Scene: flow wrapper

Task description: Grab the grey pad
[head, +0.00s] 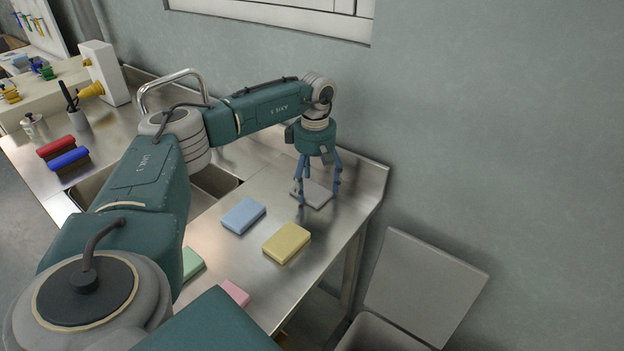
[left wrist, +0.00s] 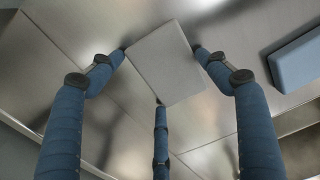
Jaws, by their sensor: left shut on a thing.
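The grey pad (head: 318,197) is a thin, flat block at the far right end of the steel counter. My left gripper (head: 317,200) points down over it, with its blue fingers around the pad. In the left wrist view the grey pad (left wrist: 165,62) sits between the three fingertips of my left gripper (left wrist: 160,66), which touch its edges. The gripper is shut on the pad. The pad is at counter level; I cannot tell whether any gap lies under it. My right gripper is not in view.
A blue pad (head: 243,216), a yellow pad (head: 287,243), a green pad (head: 192,263) and a pink pad (head: 234,292) lie nearer on the counter (head: 330,240). A sink with a tap (head: 172,77) is to the left. The wall is close behind. A lidded bin (head: 424,285) stands right.

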